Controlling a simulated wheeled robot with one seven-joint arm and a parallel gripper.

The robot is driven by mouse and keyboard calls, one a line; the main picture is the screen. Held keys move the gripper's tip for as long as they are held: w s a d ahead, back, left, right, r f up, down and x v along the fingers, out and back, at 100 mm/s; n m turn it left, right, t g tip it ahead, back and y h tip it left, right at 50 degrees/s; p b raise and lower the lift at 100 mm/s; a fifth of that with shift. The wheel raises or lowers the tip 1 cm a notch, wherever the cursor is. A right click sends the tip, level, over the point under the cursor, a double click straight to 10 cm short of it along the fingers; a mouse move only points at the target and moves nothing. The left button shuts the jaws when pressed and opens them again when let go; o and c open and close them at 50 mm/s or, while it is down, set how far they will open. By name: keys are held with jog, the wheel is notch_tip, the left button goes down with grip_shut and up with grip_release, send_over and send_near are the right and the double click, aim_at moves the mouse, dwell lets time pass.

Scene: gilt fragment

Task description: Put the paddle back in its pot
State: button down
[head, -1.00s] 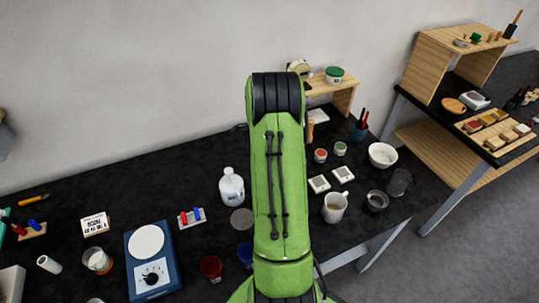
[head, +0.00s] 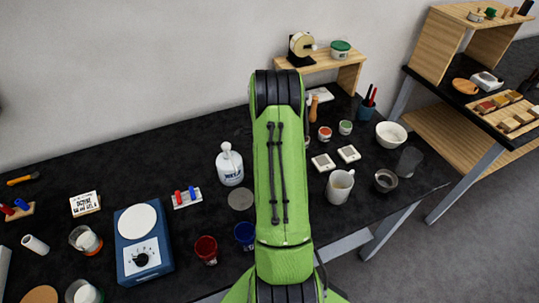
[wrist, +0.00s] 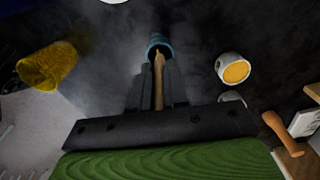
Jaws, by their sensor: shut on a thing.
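My gripper (wrist: 157,92) is shut on a thin brown wooden handle, which I take as the paddle (wrist: 158,80). The handle runs away from the fingers to a round blue piece (wrist: 158,44); I cannot tell whether this is a pot or part of the held thing. In the head view my arm hides the gripper and the paddle. A dark blue pot (head: 365,111) with red and black handles standing in it is on the black bench, right of my arm near the wooden riser.
Near the pot are a white bowl (head: 391,134), small jars (head: 325,133), a mug (head: 340,187) and a glass (head: 408,161). A wooden riser (head: 349,75) stands behind. The wrist view shows a yellow vessel (wrist: 47,67), an orange-topped jar (wrist: 233,69) and a wooden-handled tool (wrist: 285,136).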

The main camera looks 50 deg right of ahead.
jog(key=shift+f+b, duration=0.35)
jog(key=shift+f, duration=0.55)
jog(key=c, duration=1.1)
grip_release()
jog(key=shift+r, duration=0.1)
jog(key=shift+o, duration=0.2)
